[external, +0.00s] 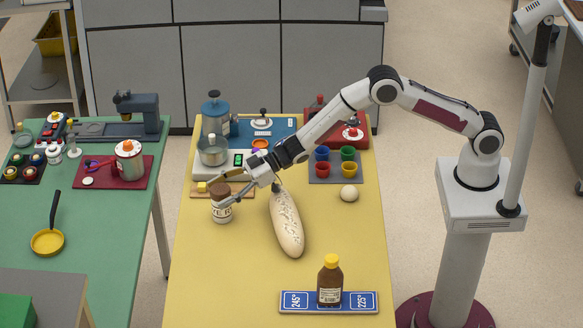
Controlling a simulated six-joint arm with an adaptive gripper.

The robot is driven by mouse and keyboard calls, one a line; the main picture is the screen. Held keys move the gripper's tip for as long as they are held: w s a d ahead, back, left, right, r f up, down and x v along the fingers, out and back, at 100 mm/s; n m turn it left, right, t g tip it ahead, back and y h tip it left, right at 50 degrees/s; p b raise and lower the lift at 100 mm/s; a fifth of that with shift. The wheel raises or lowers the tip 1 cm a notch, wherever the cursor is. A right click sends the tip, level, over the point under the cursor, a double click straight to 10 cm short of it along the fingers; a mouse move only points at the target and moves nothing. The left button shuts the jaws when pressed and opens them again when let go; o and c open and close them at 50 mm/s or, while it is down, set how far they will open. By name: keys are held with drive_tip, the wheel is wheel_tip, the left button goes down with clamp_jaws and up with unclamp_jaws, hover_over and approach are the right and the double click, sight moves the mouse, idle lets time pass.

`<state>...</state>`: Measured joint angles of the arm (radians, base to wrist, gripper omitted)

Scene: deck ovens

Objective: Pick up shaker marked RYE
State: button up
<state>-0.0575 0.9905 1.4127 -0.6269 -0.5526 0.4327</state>
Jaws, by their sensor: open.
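The shaker (222,207) with a brown top and a white label stands upright on the yellow table, left of the long loaf. Only part of its lettering can be read, an R among it. My gripper (229,188) reaches in from the right at the shaker's upper part, with its fingers spread near the brown lid. The fingers overlap the shaker in this view, and I cannot tell whether they touch it. The gripper holds nothing that I can see.
A floury loaf (287,222) lies right of the shaker. A board with butter (200,187) and a scale with a metal bowl (213,151) are close behind. A brown bottle (330,280) stands on a blue plate in front. The front left of the table is clear.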

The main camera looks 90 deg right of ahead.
drive_tip(key=c, duration=1.4)
drive_tip(key=shift+r, duration=0.1)
drive_tip(key=shift+r, duration=4.95)
